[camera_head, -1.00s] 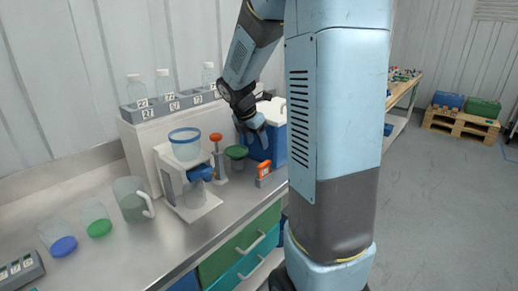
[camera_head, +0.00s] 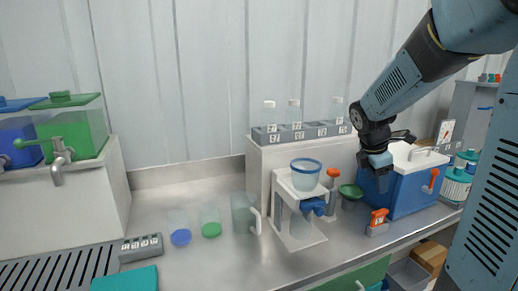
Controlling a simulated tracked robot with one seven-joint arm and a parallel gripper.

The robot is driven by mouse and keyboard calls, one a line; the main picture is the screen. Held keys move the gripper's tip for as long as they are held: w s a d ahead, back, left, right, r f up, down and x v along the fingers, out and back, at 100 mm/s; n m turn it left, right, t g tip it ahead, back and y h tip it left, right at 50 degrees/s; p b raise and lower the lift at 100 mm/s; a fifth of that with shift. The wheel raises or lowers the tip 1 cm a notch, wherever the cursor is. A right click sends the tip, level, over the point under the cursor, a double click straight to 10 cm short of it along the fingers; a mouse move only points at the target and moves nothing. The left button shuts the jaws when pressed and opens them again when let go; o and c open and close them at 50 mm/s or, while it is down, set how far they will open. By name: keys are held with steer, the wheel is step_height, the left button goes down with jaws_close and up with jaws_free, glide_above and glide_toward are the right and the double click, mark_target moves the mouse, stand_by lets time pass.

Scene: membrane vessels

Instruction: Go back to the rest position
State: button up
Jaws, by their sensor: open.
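My gripper (camera_head: 379,164) is at the right of the view, at the end of my blue and dark arm, pointing down. It is open, and I see nothing held in it. It is in front of the blue cooler box (camera_head: 408,192) with a white lid, above and right of the green-topped vessel (camera_head: 350,192). The fingertips are small and partly dark, so any contact with the cooler cannot be told.
On the steel counter (camera_head: 215,262) stand a white stand (camera_head: 283,222) with a blue-rimmed vessel (camera_head: 305,174), a clear jug (camera_head: 243,213), and cups with blue and green bottoms. Bottles (camera_head: 294,112) stand in a rack behind. Green (camera_head: 80,128) and blue tanks are at left.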

steer(key=s+a+r+m+t+y, duration=0.1)
steer(key=s+a+r+m, duration=0.1)
steer(key=s+m, duration=0.4)
steer(key=s+a+r+m+t+y, duration=0.1)
steer(key=s+a+r+m, duration=0.1)
steer(key=s+a+m, duration=0.3)
steer(key=s+a+r+m+t+y, duration=0.1)
steer(key=s+a+r+m, duration=0.2)
steer(key=s+m, duration=0.4)
steer(key=shift+s+a+y, duration=0.3)
steer(key=shift+s+a, duration=0.3)
steer(key=shift+s, duration=0.55)
steer(key=shift+r, duration=0.1)
